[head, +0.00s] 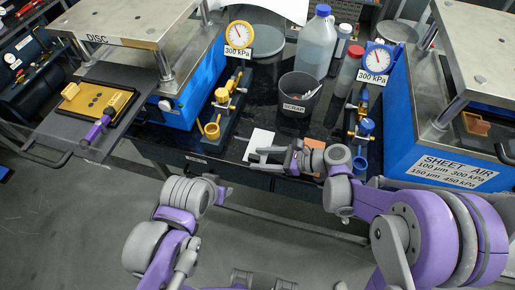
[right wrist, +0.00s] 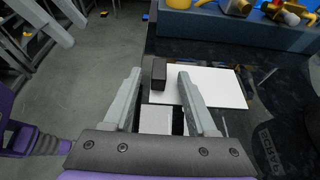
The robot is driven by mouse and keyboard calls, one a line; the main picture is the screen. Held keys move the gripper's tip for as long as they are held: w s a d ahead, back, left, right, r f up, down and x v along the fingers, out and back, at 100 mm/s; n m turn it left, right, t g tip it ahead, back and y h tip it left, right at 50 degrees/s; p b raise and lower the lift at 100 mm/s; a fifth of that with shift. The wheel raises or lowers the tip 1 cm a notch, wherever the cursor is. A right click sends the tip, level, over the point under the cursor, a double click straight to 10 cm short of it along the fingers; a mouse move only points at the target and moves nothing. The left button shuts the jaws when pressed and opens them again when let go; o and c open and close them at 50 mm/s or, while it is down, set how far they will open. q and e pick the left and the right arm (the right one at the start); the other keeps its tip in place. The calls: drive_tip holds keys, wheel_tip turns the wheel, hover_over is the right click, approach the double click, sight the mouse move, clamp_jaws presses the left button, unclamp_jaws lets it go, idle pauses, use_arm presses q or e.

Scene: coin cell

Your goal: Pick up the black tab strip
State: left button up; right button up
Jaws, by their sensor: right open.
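The black tab strip (right wrist: 158,68) shows in the right wrist view as a small dark block at the edge of a white card (right wrist: 215,88). My right gripper (right wrist: 160,76) is open, with one fingertip on each side of the strip and a gap to both. In the head view, my right gripper (head: 252,158) is at the front edge of the dark bench, beside the white card (head: 260,142); I cannot make out the strip there. My left arm is at the lower left of the head view; its fingers cannot be made out.
A grey cup (head: 297,104) stands behind the right gripper. A blue press (head: 195,85) labelled DISC is at the left and a blue SHEET press (head: 425,150) at the right. Gauge stands (head: 365,120) and bottles (head: 317,45) crowd the bench. The floor in front is clear.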

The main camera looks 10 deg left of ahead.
drive_tip(key=shift+s, duration=0.1)
clamp_jaws()
idle(0.4)
